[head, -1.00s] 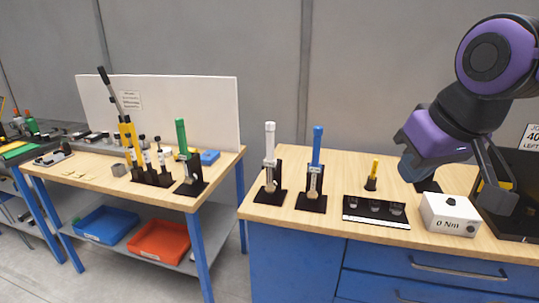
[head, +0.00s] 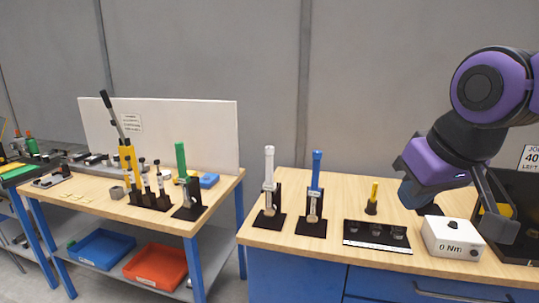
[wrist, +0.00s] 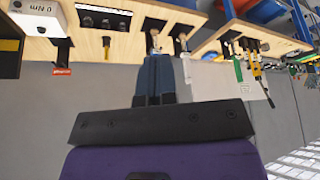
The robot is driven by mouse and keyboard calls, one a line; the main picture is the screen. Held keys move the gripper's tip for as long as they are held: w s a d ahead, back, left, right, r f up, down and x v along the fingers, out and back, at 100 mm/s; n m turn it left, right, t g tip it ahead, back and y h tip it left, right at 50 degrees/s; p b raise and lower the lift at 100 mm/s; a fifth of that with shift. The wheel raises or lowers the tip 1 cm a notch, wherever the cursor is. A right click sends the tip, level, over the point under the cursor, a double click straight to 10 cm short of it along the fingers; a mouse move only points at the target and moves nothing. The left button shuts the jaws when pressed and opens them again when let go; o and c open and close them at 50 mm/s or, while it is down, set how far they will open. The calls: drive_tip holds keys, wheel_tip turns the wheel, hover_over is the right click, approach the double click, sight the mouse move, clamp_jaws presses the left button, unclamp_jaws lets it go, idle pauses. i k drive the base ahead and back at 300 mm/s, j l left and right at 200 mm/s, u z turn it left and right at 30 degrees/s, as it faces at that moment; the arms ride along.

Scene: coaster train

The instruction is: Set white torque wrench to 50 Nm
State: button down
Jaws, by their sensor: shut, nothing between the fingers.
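The white torque wrench (head: 269,165) stands upright in a black stand on the right wooden bench. It also shows upside down in the wrist view (wrist: 186,66). A blue wrench (head: 316,170) stands in a similar stand just right of it. A white box (head: 452,238) reading "0 Nm", with a black knob on top, sits near the bench's front edge. It also shows in the wrist view (wrist: 38,18). My gripper (head: 410,203) is above the bench, behind and left of the box, well right of the white wrench. Its fingers are shut and empty in the wrist view (wrist: 155,58).
A dark case (head: 520,215) is at the right. The left bench (head: 95,202) carries more upright tools. Bare wood lies in front of the wrenches.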

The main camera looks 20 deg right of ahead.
sight(270, 149)
drive_tip(key=i+j+z, duration=0.15)
drive_tip(key=j+z, duration=0.8)
